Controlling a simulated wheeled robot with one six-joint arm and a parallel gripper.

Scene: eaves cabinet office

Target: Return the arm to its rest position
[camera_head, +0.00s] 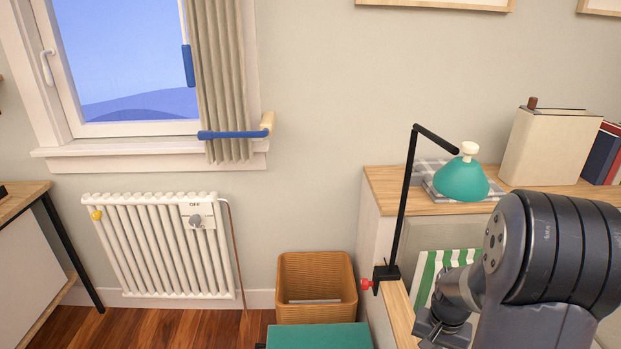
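My arm fills the lower right of the head view, its large dark grey joint in front of the wooden cabinet (395,310). The arm bends down and left from that joint. My gripper (436,326) is at the lower end, close to the cabinet's front edge, partly hidden by my own arm and low in the picture. Its fingers are too small and overlapped to show whether they are open or shut. I see nothing clearly held in it.
A teal lamp (462,180) on a black arm is clamped to the cabinet, left of my arm. A wicker basket (316,283), a teal box (318,337) and a white radiator (160,245) stand left. Binders (548,146) stand behind.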

